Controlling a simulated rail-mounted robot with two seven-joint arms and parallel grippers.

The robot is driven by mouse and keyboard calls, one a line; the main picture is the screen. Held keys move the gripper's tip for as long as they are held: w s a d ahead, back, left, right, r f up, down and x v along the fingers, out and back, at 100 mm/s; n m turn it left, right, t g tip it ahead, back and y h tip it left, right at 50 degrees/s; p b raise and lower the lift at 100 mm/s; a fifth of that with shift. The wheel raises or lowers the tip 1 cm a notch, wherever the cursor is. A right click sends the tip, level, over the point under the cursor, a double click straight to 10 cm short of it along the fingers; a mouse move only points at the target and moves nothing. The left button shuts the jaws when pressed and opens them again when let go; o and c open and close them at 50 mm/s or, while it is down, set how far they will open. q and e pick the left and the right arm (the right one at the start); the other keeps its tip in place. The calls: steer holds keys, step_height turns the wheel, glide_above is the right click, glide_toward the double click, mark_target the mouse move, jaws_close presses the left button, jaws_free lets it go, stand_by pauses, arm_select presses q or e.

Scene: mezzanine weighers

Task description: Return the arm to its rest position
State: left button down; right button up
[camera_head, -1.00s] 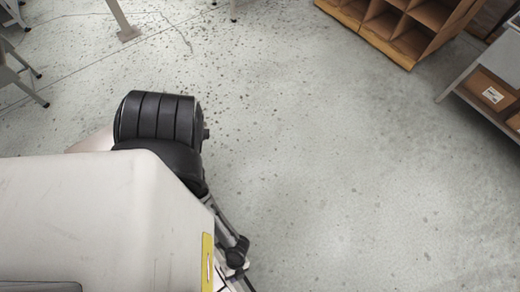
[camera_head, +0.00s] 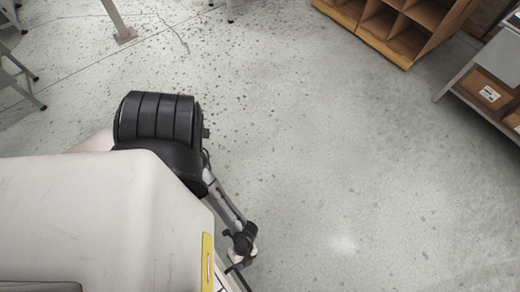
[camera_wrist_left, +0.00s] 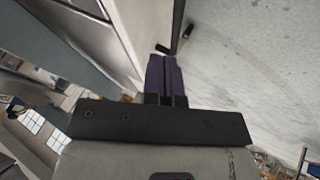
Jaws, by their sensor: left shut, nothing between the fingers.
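My left gripper (camera_wrist_left: 163,64) shows in the left wrist view, with its two dark fingers side by side, shut and empty. The fingers point away from the wrist toward a pale panel edge and grey floor. The gripper's fingers cannot be made out there. My right gripper is in neither view.
A wooden shelf unit with compartments (camera_head: 391,42) stands at the top right. A grey rack with cardboard boxes (camera_head: 488,92) stands at the right edge. A grey post (camera_head: 115,16) and stool legs are at the upper left. The speckled floor (camera_head: 340,170) between is clear.

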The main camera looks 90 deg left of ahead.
arm_select(q)
steer(key=a+r+n+g+y, duration=0.1)
steer(key=a+r+n+y, duration=0.1)
steer(key=a+r, duration=0.3)
steer(key=w+a+r+n+t+y, duration=0.2)
steer(key=w+r, duration=0.5)
steer(key=w+a+r+n+t+y, duration=0.1)
steer(key=w+a+r+t, duration=0.15)
steer(key=w+r, duration=0.5)
steer(key=w+a+r+n+t+y, duration=0.1)
steer(key=w+a+r+n+t, duration=0.15)
steer(key=r, duration=0.25)
steer(key=w+a+r+n+t+y, duration=0.1)
steer(key=a+r+n, duration=0.1)
steer(key=a+r, duration=0.25)
steer(key=s+n+g+p, duration=0.1)
steer(key=s+p, duration=0.2)
steer(key=s, duration=0.2)
step_height(320, 180, up, 20)
steer(key=p, duration=1.9)
steer(key=shift+w+d+r, duration=0.15)
steer(key=shift+w+r, duration=0.05)
steer(key=shift+r, duration=0.05)
